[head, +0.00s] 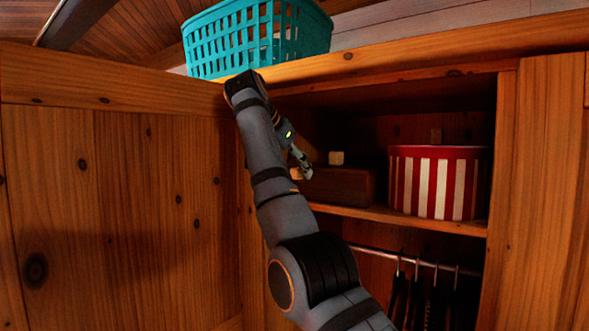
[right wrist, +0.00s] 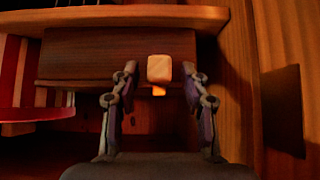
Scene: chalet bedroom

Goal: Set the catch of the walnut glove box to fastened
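The walnut glove box (head: 345,187) is a dark brown box on the wardrobe shelf. In the right wrist view, which looks upside down, its front (right wrist: 100,60) spans the upper middle. A pale, squarish catch piece (right wrist: 158,68) is on that front, with a smaller pale bit just beyond it. My right gripper (head: 302,165) is at the box's left end in the head view. In the wrist view its fingers (right wrist: 160,74) stand apart on either side of the catch, with gaps showing. Whether the catch is fastened is unclear. My left gripper is out of view.
A red-and-white striped round box (head: 437,182) stands right of the glove box. Hangers hang from a rail (head: 425,263) below. A teal basket (head: 255,38) sits on the wardrobe. A wooden side panel (right wrist: 240,90) is close to the gripper.

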